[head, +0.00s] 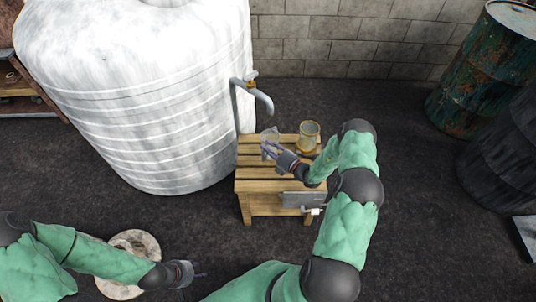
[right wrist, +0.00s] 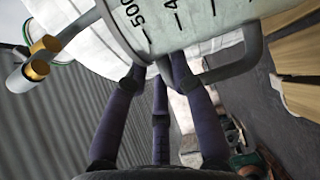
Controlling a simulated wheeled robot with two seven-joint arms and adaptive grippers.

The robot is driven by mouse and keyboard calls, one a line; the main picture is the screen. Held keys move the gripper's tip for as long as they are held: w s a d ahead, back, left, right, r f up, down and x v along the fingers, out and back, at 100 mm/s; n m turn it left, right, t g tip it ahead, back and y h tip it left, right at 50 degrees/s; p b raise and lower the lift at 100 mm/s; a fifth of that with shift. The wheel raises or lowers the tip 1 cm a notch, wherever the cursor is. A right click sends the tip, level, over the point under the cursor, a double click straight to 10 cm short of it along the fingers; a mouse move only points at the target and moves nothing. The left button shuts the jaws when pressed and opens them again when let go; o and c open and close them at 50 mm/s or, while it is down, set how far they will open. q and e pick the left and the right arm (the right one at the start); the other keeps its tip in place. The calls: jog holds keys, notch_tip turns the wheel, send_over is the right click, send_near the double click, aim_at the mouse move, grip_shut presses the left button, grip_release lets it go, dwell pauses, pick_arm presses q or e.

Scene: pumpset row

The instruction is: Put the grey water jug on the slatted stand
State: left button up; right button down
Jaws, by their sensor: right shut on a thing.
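The slatted stand (head: 255,186) is a low wooden table beside the white tank. The grey water jug (head: 268,136) is a clear, greyish vessel over the stand's left part, below the tap. In the right wrist view the jug (right wrist: 205,18) fills the top, with black scale marks and a grey handle (right wrist: 235,62). My right gripper (head: 275,153) is shut on the jug; its fingers (right wrist: 158,72) meet at the jug's lower edge in that view. Whether the jug touches the slats cannot be told. My left gripper (head: 194,272) is low at the left, away from the stand; its jaw opening is unclear.
An amber jug (head: 309,137) stands on the stand's back right. A grey tap pipe (head: 262,100) with a brass valve hangs over the stand's back left. The white ribbed tank (head: 150,90) is close on the left. Drums (head: 480,75) stand at the right; floor between is clear.

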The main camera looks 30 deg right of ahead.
jog(key=f+b, duration=0.1)
jog(key=f, duration=0.1)
jog(key=w+f+b, duration=0.1)
jog(key=f, duration=0.1)
jog(key=shift+d, duration=0.15)
jog(key=c, duration=1)
grip_release()
jog(key=shift+c, duration=0.2)
jog(key=shift+s, duration=0.1)
